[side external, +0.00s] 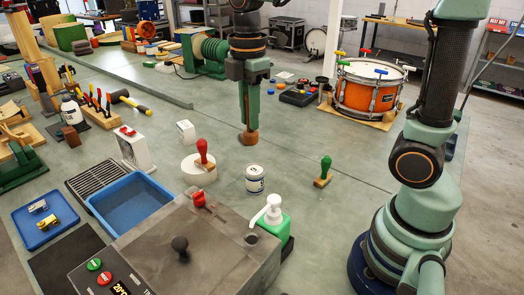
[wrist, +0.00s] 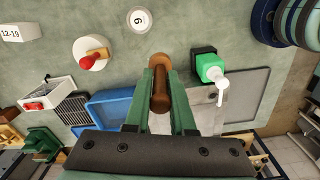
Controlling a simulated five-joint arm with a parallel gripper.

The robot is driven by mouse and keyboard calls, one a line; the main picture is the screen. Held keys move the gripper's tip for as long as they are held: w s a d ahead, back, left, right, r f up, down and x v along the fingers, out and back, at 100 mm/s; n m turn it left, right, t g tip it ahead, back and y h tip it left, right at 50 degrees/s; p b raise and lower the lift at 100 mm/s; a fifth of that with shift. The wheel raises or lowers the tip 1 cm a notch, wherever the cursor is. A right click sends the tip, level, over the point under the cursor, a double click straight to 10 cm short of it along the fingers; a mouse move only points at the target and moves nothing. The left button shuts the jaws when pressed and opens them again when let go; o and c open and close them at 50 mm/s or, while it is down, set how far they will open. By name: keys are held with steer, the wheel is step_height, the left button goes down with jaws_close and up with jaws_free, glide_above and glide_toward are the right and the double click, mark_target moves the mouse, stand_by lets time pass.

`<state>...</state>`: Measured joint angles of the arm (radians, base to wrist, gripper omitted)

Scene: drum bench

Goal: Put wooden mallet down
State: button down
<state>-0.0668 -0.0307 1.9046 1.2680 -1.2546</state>
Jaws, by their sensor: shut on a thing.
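The wooden mallet (wrist: 160,92) is between the two green fingers of my gripper (wrist: 161,76) in the wrist view. Its brown, rounded end sticks out past the fingertips, and a darker end shows nearer the wrist. In the side view, my gripper (side external: 247,122) points down over the middle of the bench, with the brown end of the mallet (side external: 249,137) below the fingers. The fingers are shut on it and hide part of it. I cannot tell whether the mallet touches the bench top.
A red-handled stamp (side external: 203,152) on a white round block stands front left of my gripper. A white can (side external: 255,180), a green stamp (side external: 324,172) and a pump bottle (side external: 271,222) are nearer. An orange drum (side external: 369,88) stands right.

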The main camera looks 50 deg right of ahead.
steer(key=w+d, duration=0.2)
steer(key=d, duration=1.8)
steer(key=shift+m, duration=0.4)
step_height(320, 180, down, 20)
steer(key=shift+a+f, duration=0.1)
steer(key=shift+a, duration=0.05)
steer(key=shift+f, duration=0.1)
steer(key=c, duration=0.8)
jaws_free()
steer(key=shift+o, duration=0.2)
